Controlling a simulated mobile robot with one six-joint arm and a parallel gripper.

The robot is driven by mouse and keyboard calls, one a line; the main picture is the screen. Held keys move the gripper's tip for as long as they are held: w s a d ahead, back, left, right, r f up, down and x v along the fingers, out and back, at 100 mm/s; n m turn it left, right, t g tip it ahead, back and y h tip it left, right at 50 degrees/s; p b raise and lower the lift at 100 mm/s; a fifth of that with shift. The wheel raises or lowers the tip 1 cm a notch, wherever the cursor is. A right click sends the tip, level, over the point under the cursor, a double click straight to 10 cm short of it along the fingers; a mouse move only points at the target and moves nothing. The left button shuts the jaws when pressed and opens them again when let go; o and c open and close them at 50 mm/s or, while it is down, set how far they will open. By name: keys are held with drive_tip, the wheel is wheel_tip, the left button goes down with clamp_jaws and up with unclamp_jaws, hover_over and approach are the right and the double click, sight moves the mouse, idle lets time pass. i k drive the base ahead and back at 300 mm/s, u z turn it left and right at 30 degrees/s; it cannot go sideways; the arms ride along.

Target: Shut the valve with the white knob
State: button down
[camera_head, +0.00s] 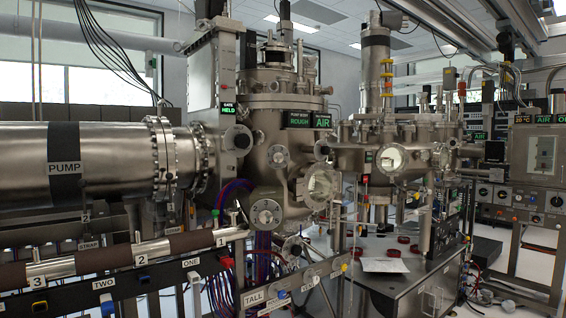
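A small white piece (194,277), possibly a white knob, shows below the label ONE (190,264) on the dark front rail. A red piece (226,263) sits to the right, below the label 1. My gripper is not in view.
A large steel cylinder marked PUMP (90,162) fills the left. Steel chambers (285,145) with round ports stand in the middle. A bench with a paper (384,265) and red rings is at the lower right. A control cabinet (530,165) stands far right. Cables hang below the rail.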

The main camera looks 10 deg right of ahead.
sight(316, 279)
drive_tip(key=i, duration=0.9)
